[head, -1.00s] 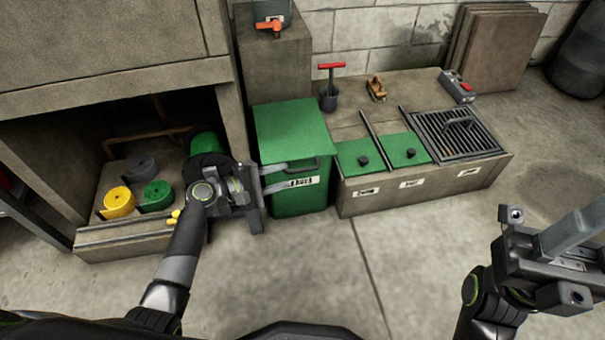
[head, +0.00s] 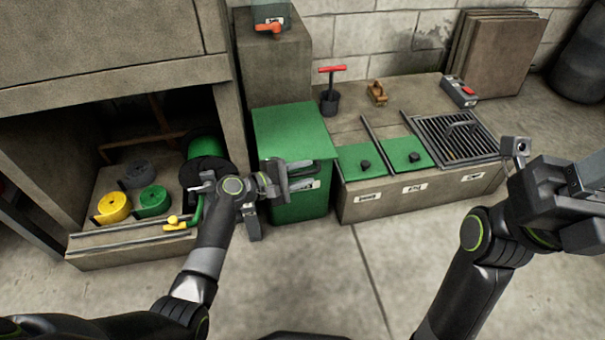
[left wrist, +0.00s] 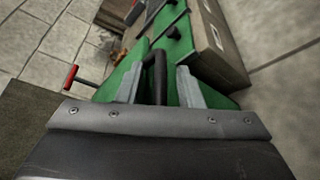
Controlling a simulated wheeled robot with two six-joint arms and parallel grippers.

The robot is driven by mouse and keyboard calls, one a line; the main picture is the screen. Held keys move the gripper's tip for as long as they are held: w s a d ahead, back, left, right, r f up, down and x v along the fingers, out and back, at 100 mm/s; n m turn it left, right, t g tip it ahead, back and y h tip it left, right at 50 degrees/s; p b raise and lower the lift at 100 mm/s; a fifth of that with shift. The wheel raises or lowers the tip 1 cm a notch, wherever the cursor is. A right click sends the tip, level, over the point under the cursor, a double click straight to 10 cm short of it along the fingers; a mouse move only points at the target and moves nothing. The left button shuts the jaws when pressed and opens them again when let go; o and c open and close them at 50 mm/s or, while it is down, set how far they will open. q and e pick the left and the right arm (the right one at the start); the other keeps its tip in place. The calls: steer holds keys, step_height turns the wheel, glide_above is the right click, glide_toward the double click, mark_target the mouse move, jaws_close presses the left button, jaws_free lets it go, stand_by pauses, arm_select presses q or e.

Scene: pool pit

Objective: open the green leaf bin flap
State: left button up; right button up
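The green leaf bin (head: 292,130) stands left of the low concrete bench, its sloping lid flap down. A dark bar handle and a white label on its front are partly covered by my left gripper (head: 305,178). In the left wrist view, the dark handle (left wrist: 160,72) lies between the two grey fingers of my left gripper (left wrist: 160,88). The fingers are apart, with gaps beside the bar, so it is not clamped. My right gripper (head: 585,195) is at the right edge, away from the bin; its fingers are partly cut off.
The bench (head: 415,204) holds two green lids (head: 408,154), a metal grate (head: 455,137) and a red-handled tool (head: 331,92). Left of the bin is an alcove with a yellow hose roll (head: 113,206) and a green reel (head: 205,147). The floor in front is clear.

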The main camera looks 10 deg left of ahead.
arm_select(q)
steer(key=shift+c, duration=0.4)
jaws_close()
steer(key=shift+r, duration=0.15)
